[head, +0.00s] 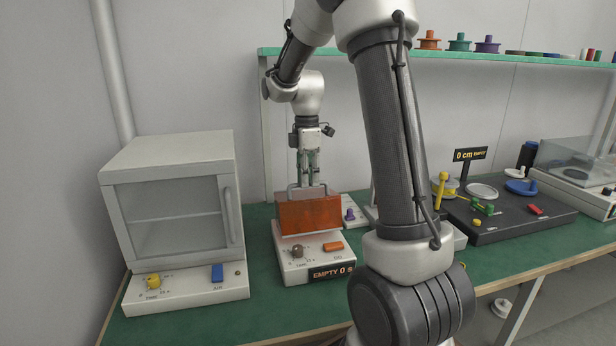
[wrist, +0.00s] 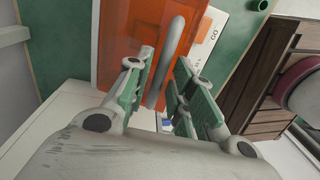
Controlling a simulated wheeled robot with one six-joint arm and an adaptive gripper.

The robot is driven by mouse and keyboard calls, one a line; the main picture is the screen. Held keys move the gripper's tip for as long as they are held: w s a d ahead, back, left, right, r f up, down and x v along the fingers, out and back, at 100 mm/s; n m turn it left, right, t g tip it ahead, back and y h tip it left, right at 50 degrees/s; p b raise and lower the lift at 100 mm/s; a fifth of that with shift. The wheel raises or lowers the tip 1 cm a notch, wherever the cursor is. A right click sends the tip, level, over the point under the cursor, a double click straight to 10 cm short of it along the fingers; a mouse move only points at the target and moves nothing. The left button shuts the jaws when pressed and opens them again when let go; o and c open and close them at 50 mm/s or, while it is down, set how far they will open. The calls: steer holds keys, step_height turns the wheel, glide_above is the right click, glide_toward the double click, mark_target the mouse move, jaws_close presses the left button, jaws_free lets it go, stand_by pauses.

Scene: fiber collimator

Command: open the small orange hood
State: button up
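The small orange hood (head: 309,216) is a see-through box with a grey bar handle (head: 292,192) on top. It sits down on its white base unit (head: 292,273). My gripper (head: 309,182) points down at the handle from above. In the wrist view, the orange hood (wrist: 128,30) fills the upper middle, and the grey handle (wrist: 172,45) runs between the two green-padded fingers of my gripper (wrist: 163,75). The fingers are spread, with gaps visible beside the bar. Whether one finger touches the bar is hard to tell.
The base unit has a brown knob (head: 297,251), an orange switch (head: 333,246) and a sign reading "EMPTY 0 s" (head: 332,272). A white cabinet (head: 177,205) stands to the left. A black board (head: 512,217) lies to the right. A shelf (head: 555,60) runs behind.

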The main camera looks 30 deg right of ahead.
jaws_close()
